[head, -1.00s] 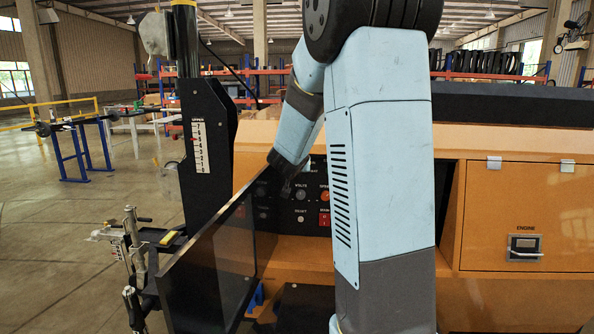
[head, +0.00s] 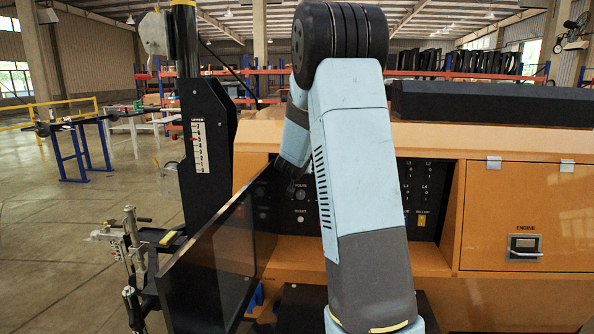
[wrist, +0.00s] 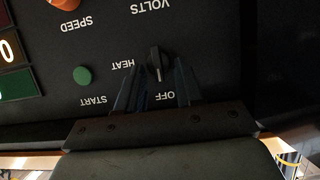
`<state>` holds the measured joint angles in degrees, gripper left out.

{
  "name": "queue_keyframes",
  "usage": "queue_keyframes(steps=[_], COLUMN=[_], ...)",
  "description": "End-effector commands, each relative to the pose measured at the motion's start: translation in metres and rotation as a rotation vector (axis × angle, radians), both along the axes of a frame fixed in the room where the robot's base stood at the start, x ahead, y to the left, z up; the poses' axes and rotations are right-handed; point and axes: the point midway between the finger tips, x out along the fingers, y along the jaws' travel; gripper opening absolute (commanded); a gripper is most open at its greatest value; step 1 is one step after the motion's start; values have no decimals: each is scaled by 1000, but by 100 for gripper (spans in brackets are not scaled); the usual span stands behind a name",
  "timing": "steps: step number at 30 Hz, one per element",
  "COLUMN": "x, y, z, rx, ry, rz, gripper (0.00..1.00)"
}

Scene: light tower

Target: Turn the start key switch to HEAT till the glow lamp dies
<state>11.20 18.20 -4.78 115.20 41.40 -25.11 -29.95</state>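The start key switch (wrist: 155,60) is a small black knob in the wrist view, which shows the panel upside down. The words HEAT, OFF and START are printed around it. Its grip lies nearly vertical in the picture, its lower end towards OFF. My gripper (wrist: 157,72) is open, one dark finger on each side of the knob, with visible gaps; whether the tips reach its depth I cannot tell. In the head view my gripper (head: 289,184) is at the control panel and the key switch cannot be made out. I cannot identify the glow lamp.
A dark, see-through open door (head: 215,265) stands close left of my gripper. The panel's right part (head: 421,195) holds small switches. The orange housing (head: 510,285) extends right.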

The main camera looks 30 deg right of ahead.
Motion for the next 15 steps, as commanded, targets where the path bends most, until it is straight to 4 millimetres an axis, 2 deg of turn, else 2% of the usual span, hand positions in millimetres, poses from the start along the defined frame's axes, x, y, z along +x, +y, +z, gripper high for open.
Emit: queue_keyframes(steps=[4, 15], x=[0, 0], y=[0, 1], z=[0, 0], rx=[0, 1], ry=[0, 0], rz=[0, 2], gripper=[34, 0])
